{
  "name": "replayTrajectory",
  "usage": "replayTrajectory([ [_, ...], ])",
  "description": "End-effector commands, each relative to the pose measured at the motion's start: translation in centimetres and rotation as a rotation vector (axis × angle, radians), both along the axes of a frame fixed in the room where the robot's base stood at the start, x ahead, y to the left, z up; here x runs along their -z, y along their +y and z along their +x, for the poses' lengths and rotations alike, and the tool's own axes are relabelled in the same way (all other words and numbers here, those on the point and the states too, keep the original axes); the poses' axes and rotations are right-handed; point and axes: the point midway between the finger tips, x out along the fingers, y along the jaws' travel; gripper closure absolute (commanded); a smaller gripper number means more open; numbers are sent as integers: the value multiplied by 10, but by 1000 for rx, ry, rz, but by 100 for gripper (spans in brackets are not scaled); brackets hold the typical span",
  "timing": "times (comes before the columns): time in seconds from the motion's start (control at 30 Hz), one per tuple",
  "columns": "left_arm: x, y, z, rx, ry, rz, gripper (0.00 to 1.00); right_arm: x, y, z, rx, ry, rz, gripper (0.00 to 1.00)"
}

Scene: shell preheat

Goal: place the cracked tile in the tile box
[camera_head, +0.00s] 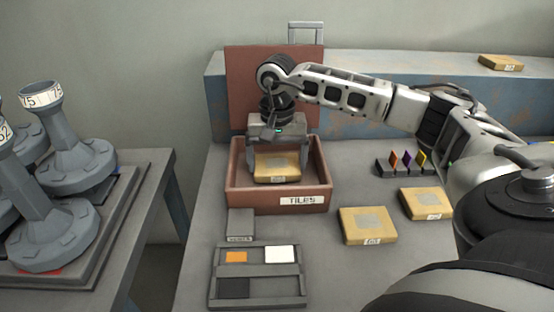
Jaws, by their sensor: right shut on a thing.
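My right gripper (277,170) reaches in from the right and points down over the red-brown tile box (250,203), which carries a TILES label. It is shut on a tan tile (277,179) with a grey square on top and a small white tag on its front edge. The tile is within the outline of the box opening; I cannot tell if it touches the floor of the box. No crack can be made out at this size. My left gripper is not in view.
Two similar tan tiles (367,226) and (426,203) lie right of the box, another (501,62) on the back ledge. A rack with coloured plates (406,165) stands behind them. A divided tray (257,270) lies in front. Grey flanged parts (62,150) stand on the left table.

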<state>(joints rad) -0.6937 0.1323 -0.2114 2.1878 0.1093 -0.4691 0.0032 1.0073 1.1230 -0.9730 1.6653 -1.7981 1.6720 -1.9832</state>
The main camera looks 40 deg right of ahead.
Motion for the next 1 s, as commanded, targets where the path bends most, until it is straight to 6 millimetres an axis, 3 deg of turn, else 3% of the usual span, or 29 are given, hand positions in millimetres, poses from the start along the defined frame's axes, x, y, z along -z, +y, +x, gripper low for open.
replayTrajectory([
  [0.43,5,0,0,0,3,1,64,9,0,0,0,-3,1,40],
  [0.47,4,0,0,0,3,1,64,9,0,0,0,-2,1,4],
  [0.5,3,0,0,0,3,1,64,8,0,0,0,-2,1,0],
  [0.8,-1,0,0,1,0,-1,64,1,0,0,0,-3,1,0],
  [1.0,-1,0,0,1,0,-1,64,-33,0,1,1,-8,1,0],
])
